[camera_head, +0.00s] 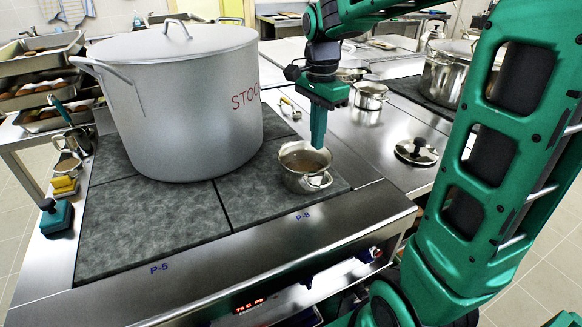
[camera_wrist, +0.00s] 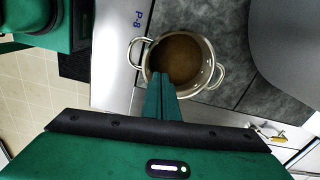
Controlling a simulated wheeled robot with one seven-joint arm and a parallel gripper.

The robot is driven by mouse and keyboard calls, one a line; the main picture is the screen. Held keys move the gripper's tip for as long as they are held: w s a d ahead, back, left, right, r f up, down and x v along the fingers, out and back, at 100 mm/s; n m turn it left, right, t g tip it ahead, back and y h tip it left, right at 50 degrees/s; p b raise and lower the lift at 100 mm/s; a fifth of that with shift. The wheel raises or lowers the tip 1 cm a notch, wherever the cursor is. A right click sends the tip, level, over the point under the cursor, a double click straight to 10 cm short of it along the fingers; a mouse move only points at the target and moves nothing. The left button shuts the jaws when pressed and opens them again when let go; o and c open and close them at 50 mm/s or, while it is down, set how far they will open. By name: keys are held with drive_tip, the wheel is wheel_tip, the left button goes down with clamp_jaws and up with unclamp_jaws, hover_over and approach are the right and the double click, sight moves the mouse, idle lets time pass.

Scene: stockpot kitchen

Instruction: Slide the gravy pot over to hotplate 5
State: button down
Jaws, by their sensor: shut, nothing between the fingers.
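The small steel pot with brown liquid (camera_head: 302,182), which looks like the gravy pot, stands upright on the dark hotplate marked P-8 (camera_head: 335,188). It also shows in the wrist view (camera_wrist: 207,80), with a loop handle on each side. My gripper (camera_head: 318,146) is shut and empty, pointing down at the pot's right rim. In the wrist view my fingers (camera_wrist: 160,85) overlap the pot's rim; I cannot tell whether they touch it. Hotplate 5, marked P-5 (camera_head: 150,230), is the front-left plate. Its front part is bare.
A large lidded stockpot (camera_head: 185,110) stands left of the small pot, covering the back of P-5 and much of the cooktop. A loose lid (camera_head: 416,151) and a small pot (camera_head: 370,97) lie to the right. A teal-and-black block (camera_head: 55,216) sits by the left edge.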

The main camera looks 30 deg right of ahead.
drive_tip(key=shift+m, duration=0.7)
drive_tip(key=w+f, duration=0.1)
drive_tip(key=f, duration=0.2)
drive_tip(key=w+a+f, duration=0.1)
drive_tip(key=f, duration=0.2)
drive_tip(key=w+f, duration=0.1)
drive_tip(key=f, duration=0.2)
drive_tip(key=shift+a+f, duration=0.2)
drive_tip(key=shift+a, duration=0.15)
drive_tip(key=a, duration=0.3)
drive_tip(key=shift+f, duration=0.25)
drive_tip(key=shift+w+a, duration=0.1)
drive_tip(key=shift+a, duration=0.4)
drive_tip(key=shift+a, duration=0.1)
